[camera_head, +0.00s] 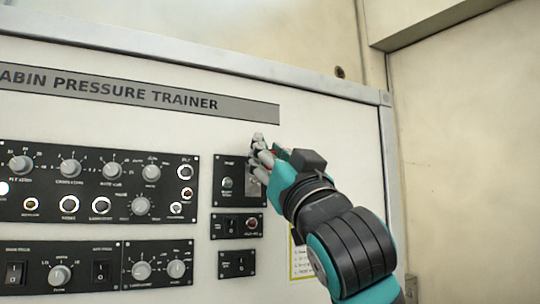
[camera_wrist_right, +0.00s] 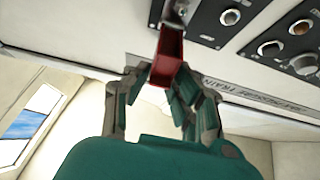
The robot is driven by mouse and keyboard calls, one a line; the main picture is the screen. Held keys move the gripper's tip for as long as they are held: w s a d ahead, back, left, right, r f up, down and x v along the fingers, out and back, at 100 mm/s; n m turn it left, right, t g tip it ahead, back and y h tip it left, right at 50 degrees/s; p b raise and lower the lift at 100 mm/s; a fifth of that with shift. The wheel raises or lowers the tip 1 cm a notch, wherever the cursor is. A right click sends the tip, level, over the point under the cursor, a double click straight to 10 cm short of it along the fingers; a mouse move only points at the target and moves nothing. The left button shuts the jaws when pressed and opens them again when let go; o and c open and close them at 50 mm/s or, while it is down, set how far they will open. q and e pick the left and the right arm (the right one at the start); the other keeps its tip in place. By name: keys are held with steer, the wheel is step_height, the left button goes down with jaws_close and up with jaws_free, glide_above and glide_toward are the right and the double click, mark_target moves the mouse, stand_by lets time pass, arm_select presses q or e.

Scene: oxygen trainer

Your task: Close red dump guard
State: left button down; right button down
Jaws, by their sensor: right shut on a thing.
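The red dump guard (camera_wrist_right: 167,58) shows in the right wrist view as a red, box-like cover at the panel, between the fingers of my right gripper (camera_wrist_right: 160,88). The fingers are shut on it. In the head view my right gripper (camera_head: 262,160) is at the right side of the small black dump panel (camera_head: 227,190). Only a sliver of red shows there between the fingers, so most of the guard is hidden. I cannot tell its exact angle. My left gripper is in neither view.
The white trainer board (camera_head: 330,130) carries several black knob and switch panels to the left, including a large knob panel (camera_head: 100,215). Small switch panels (camera_head: 237,226) sit just below my right gripper. A metal frame edge (camera_head: 390,170) runs along the board's right side.

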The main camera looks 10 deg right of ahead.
steer(key=c, duration=1.2)
jaws_free()
steer(key=shift+o, duration=0.2)
steer(key=shift+f, duration=0.1)
steer(key=v, duration=1.2)
